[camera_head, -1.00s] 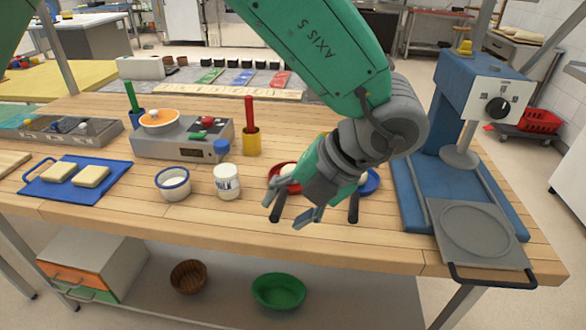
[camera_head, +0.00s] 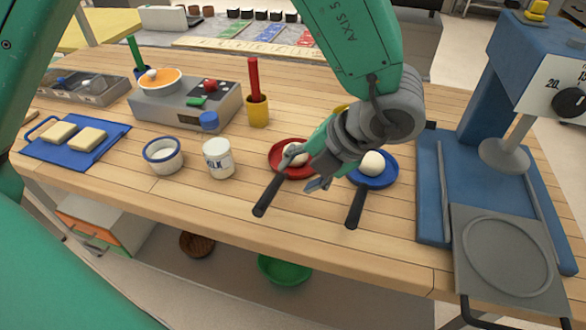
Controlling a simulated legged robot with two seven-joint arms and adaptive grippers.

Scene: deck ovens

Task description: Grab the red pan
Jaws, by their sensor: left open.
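The red pan (camera_head: 277,157) lies on the wooden table near the middle of the view. A pale ball sits in it, and its black handle (camera_head: 268,195) points to the front edge. My left gripper (camera_head: 305,168) is open, with its fingers over the right part of the pan and just right of the handle. It hides part of the pan and ball. I cannot tell whether the fingers touch the pan. The handle is free of the fingers. My right gripper is not in view.
A blue pan (camera_head: 381,180) with a pale ball (camera_head: 372,163) and black handle lies just right. A blue press (camera_head: 480,130) stands at the right. The table's front strip is clear.

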